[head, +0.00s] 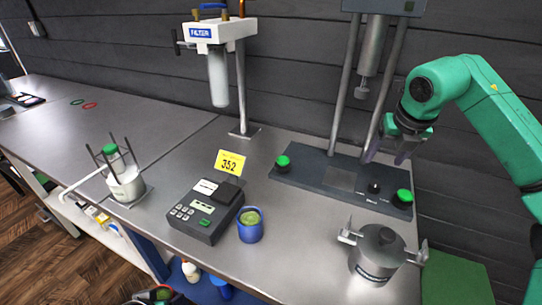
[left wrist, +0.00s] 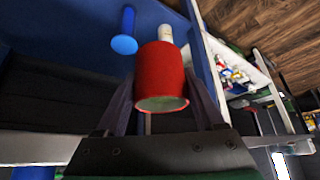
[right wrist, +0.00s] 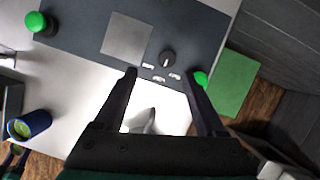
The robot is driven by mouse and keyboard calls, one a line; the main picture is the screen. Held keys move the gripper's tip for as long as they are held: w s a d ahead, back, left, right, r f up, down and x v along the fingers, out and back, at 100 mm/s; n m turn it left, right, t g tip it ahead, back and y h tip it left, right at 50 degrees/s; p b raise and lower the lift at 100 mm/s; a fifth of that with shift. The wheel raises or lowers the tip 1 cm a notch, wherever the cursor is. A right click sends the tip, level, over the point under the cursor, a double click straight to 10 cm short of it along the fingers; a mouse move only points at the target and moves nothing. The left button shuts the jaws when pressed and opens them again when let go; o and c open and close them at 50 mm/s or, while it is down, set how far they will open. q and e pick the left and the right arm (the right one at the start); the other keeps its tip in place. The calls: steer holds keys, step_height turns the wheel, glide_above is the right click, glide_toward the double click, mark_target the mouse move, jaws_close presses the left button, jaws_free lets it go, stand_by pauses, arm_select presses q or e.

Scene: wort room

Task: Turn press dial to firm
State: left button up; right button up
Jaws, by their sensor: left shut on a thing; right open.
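The press has a dark base plate (head: 325,178) on the bench, with two posts, a ram and two green buttons. Its small black dial (head: 374,187) sits near the right green button (head: 403,197). In the right wrist view the dial (right wrist: 168,58) has a pale pointer mark and white labels below it, too small to read. My right gripper (head: 388,155) is open and empty above the plate's right part; the dial lies just beyond its fingertips (right wrist: 161,74). My left gripper (left wrist: 160,105) is shut on a red cup (left wrist: 161,75), low by the bench front.
A lidded metal pot (head: 378,255) stands in front of the press. A blue cup (head: 250,226), a keypad device (head: 207,208) and a yellow 352 sign (head: 230,163) are left of it. A filter stand (head: 218,75) rises behind. The bench's far left is mostly clear.

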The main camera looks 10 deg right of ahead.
mark_target(376, 184)
arm_select(q)
steer(key=shift+s+d+r, duration=0.25)
steer(key=shift+s+r, duration=0.05)
steer(key=shift+s, duration=0.2)
steer(key=shift+s+d+r, duration=0.25)
steer(key=shift+s+r, duration=0.05)
steer(key=shift+s, duration=0.15)
steer(key=shift+w+a+r+p, duration=0.1)
steer(key=shift+w+a+p, duration=0.1)
steer(key=shift+w+p, duration=0.2)
arm_select(e)
steer(key=x, duration=0.3)
steer(key=s+x, duration=0.1)
steer(key=x, duration=0.3)
steer(key=d+x, duration=0.1)
steer(key=x, duration=0.2)
steer(key=shift+s+f, duration=0.15)
steer(key=shift+f, duration=0.2)
steer(key=shift+d+f, duration=0.1)
steer(key=shift+f, duration=0.15)
arm_select(q)
steer(key=shift+s+d+r, duration=0.1)
steer(key=shift+s, duration=0.05)
arm_select(e)
steer(key=shift+s, duration=0.1)
steer(key=shift+c, duration=0.3)
jaws_close()
